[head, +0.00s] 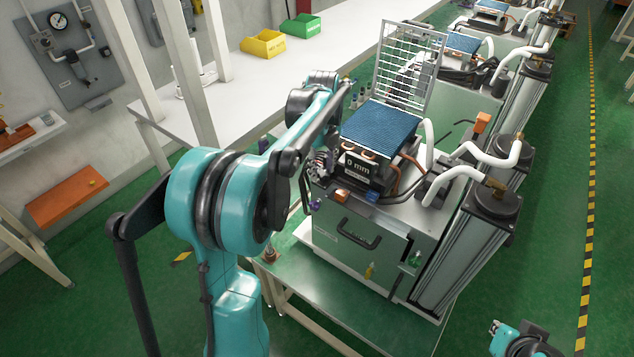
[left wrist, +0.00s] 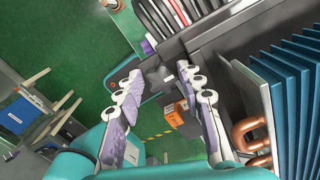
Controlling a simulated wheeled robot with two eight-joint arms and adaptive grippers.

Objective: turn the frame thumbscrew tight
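My left gripper (head: 318,165) is at the front left corner of the machine with the blue finned block (head: 377,132). In the left wrist view its two lilac, white-jointed fingers (left wrist: 158,72) are parted. A dark grey lobed piece (left wrist: 156,75), which looks like the thumbscrew, lies between the fingertips; I cannot tell whether they touch it. The thumbscrew cannot be made out in the head view. Part of my right arm and perhaps its gripper (head: 496,327) show at the bottom right, away from the machine.
An upright wire rack (head: 408,62) stands behind the finned block. An orange block (left wrist: 173,113) shows close to the fingers. White hoses (head: 497,150) and tall columns (head: 470,255) stand at the machine's right. A yellow bin (head: 264,44) and a green bin (head: 300,27) sit on the white bench.

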